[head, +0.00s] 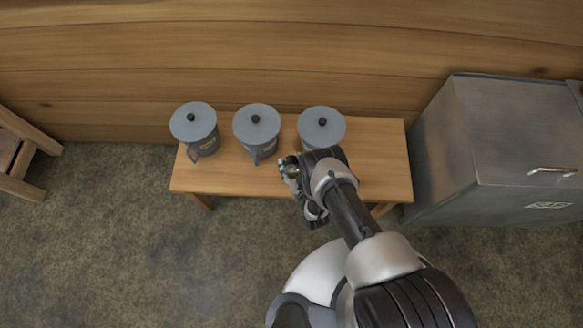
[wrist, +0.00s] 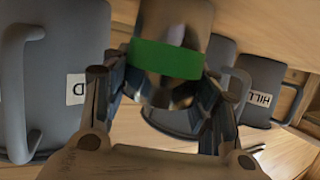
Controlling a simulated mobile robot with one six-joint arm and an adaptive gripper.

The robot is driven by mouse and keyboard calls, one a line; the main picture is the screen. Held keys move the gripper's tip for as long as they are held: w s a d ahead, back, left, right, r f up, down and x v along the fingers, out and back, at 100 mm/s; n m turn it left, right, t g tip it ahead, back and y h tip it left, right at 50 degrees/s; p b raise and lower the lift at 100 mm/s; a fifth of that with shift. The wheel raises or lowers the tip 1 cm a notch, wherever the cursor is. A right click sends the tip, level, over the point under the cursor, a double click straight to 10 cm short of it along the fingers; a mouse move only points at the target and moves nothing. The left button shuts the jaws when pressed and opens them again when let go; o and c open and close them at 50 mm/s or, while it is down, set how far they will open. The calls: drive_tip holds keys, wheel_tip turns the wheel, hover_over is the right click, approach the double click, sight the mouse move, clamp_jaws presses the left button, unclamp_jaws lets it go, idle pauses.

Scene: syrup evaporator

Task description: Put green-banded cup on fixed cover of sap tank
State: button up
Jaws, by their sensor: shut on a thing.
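In the wrist view, my gripper (wrist: 160,92) is shut on a metal cup with a green band (wrist: 166,60), one finger on each side of it. In the head view my gripper (head: 290,172) is over the front part of the wooden bench, and only a small bit of the cup shows there. A grey metal tank (head: 490,130) stands right of the bench. Its top (head: 515,105) looks clear, and a handle (head: 552,170) is on its right part. I cannot tell the fixed cover from any other part of the lid.
Three grey lidded jugs stand along the back of the bench (head: 385,150): left (head: 194,125), middle (head: 257,125) and right (head: 321,125). In the wrist view, jugs are close on both sides of my gripper. A wooden wall is behind. A wooden frame (head: 22,155) stands far left.

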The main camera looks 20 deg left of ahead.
drive_tip(key=shift+c, duration=1.2)
wheel_tip(320, 180, up, 20)
drive_tip(key=p, duration=0.9)
drive_tip(key=shift+w, duration=0.1)
